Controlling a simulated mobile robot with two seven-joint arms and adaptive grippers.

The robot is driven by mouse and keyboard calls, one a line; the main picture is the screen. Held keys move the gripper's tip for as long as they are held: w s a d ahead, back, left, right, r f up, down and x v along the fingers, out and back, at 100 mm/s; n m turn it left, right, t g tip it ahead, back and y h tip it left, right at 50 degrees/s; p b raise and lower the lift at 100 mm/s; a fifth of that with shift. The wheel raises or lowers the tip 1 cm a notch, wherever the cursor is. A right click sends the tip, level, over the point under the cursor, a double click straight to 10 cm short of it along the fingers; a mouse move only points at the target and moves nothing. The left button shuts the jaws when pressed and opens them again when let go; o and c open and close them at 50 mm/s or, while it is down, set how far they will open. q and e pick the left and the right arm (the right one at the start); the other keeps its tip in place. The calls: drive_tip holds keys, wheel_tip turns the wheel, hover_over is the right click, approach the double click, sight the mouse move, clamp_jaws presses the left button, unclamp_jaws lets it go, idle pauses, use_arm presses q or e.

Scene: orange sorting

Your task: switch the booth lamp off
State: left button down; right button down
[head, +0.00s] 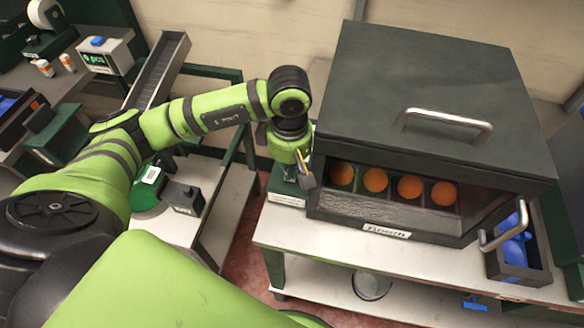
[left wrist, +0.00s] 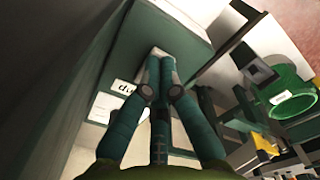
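The booth (head: 430,85) is a dark box with a handle on its lid and a clear front; a label (head: 386,231) is on its lower edge. Oranges (head: 375,181) show brightly inside; the lamp itself is hidden. A small dark green box (head: 287,190) with a white label stands against the booth's left side. My left gripper (head: 306,176) points down over this box, close to the booth's front left corner. In the left wrist view its fingertips (left wrist: 160,58) meet in front of a green box face (left wrist: 122,62). Any switch there is hidden. My right gripper is out of view.
The booth's white table (head: 335,252) has free room along its front. A dark bin with blue items (head: 518,252) sits at right. A gap separates this table from the left table, which holds a green round container (head: 150,195) and a dark box (head: 183,198).

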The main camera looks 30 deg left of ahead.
use_arm(q)
drive_tip(key=shift+s, duration=0.1)
drive_tip(key=shift+r+p, duration=0.55)
drive_tip(key=shift+r, duration=0.2)
drive_tip(key=shift+r+p, duration=1.2)
drive_tip(key=shift+r, duration=1.5)
drive_tip(key=shift+f, duration=0.1)
